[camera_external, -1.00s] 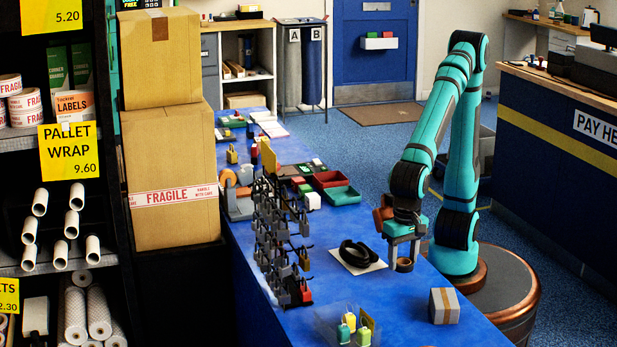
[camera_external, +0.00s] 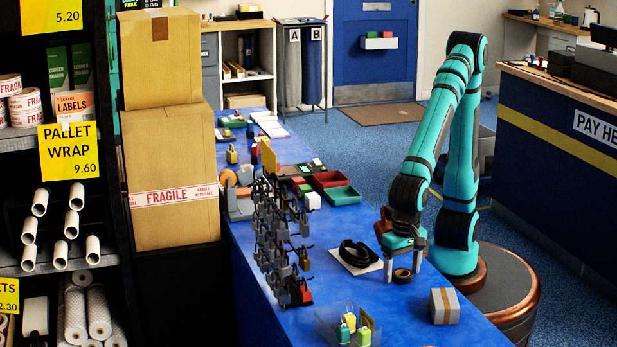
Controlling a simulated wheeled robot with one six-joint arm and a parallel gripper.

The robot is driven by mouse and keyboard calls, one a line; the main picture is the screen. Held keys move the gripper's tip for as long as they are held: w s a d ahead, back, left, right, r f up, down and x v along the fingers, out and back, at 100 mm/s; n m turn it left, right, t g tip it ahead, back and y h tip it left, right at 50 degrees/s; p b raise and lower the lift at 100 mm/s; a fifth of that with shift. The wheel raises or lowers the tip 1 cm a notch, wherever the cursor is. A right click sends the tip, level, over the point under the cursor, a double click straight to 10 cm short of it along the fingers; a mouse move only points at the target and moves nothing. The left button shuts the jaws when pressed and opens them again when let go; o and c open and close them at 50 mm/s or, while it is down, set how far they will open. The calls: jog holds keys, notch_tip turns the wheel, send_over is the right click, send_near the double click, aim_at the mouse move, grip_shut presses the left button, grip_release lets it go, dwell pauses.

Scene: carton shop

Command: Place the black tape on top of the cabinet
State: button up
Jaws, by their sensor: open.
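A small dark roll of tape with a brown core (camera_external: 402,275) is on or just above the blue counter, between the fingers of my gripper (camera_external: 403,272). My gripper points down and is open around the roll; I cannot tell whether a finger touches it. A larger black ring-shaped object (camera_external: 358,253) lies on a white sheet just left of my gripper. At the back left stands a cabinet (camera_external: 211,72) with a grey front, next to white shelves under the same wooden top (camera_external: 240,25).
A taped box (camera_external: 444,305) stands on the blue counter (camera_external: 395,325) right of my gripper. A clear tray with colored tags (camera_external: 348,328) is at the front. A hook rack (camera_external: 283,240) stands left. Green (camera_external: 342,195) and red trays lie behind.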

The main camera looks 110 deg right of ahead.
aim_at(402, 272)
jog(key=shift+r, duration=0.1)
notch_tip(402, 272, up, 12)
dwell(0.5)
jog(key=w+d+r+n+t+y, duration=0.1)
jog(key=d+r+n+t+y, duration=0.1)
jog(key=d+r+n+t, duration=0.5)
jog(key=w+d+r+n+t+y, duration=0.15)
jog(key=d+r, duration=0.45)
jog(key=d, duration=0.6)
jog(key=s+d+r+n+t+h, duration=0.1)
jog(key=s+d+r+n+t, duration=0.3)
jog(key=d, duration=0.3)
jog(key=s+d+r+n+t+h, duration=0.2)
jog(key=s+d+r+n+t, duration=0.1)
jog(key=s+d+r+t, duration=0.2)
jog(key=s+d+r, duration=0.1)
jog(key=d+r, duration=0.1)
jog(key=d, duration=0.1)
jog(key=shift+s+r+n, duration=0.25)
jog(key=shift+n, duration=0.1)
